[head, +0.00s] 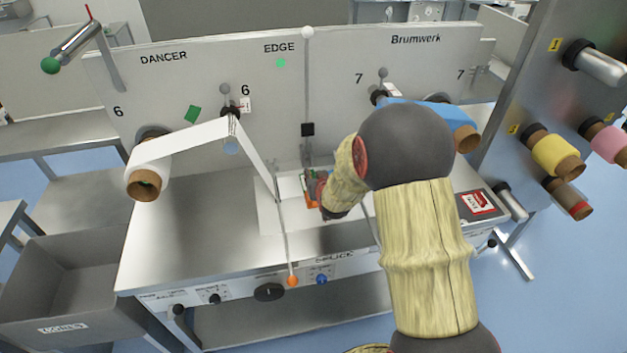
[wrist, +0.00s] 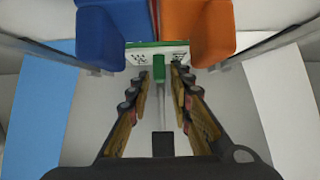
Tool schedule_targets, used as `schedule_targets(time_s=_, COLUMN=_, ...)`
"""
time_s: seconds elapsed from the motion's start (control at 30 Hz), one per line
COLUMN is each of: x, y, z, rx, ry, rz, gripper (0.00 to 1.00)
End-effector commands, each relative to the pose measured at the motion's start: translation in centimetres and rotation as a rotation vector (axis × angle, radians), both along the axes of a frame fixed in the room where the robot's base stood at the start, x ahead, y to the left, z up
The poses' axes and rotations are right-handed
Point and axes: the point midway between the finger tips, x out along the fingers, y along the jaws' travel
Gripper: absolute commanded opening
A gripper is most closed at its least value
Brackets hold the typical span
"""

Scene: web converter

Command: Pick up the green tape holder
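The green tape holder (wrist: 158,47) shows at the top centre of the wrist view, as a green edge with a pale speckled face and a darker green part reaching down between the fingers. In the head view only a small bit of green (head: 302,175) shows by my gripper (head: 316,184), largely hidden by my arm. In the wrist view my gripper (wrist: 161,78) is open. Its two fingers stand apart on either side of the green part, tips close to the holder. I cannot tell whether they touch it.
A blue block (wrist: 102,32) and an orange block (wrist: 198,32) flank the holder closely in the wrist view. The upright machine panel (head: 270,130) stands behind. A white web strip (head: 185,138) runs from the left roll. The metal table (head: 180,240) is clear at left.

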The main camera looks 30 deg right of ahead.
Motion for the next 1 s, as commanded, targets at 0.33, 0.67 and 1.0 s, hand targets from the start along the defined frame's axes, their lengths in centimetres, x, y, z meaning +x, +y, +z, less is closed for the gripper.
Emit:
schedule_targets(time_s=0.33, x=0.0, y=0.0, z=0.0, rx=0.0, ry=0.0, rz=0.0, gripper=0.0)
schedule_targets(time_s=0.67, x=0.0, y=0.0, z=0.0, rx=0.0, ry=0.0, rz=0.0, gripper=0.0)
schedule_targets(time_s=1.0, x=0.1, y=0.0, z=1.3, rx=-0.001, ry=-0.003, rz=0.0, gripper=0.0)
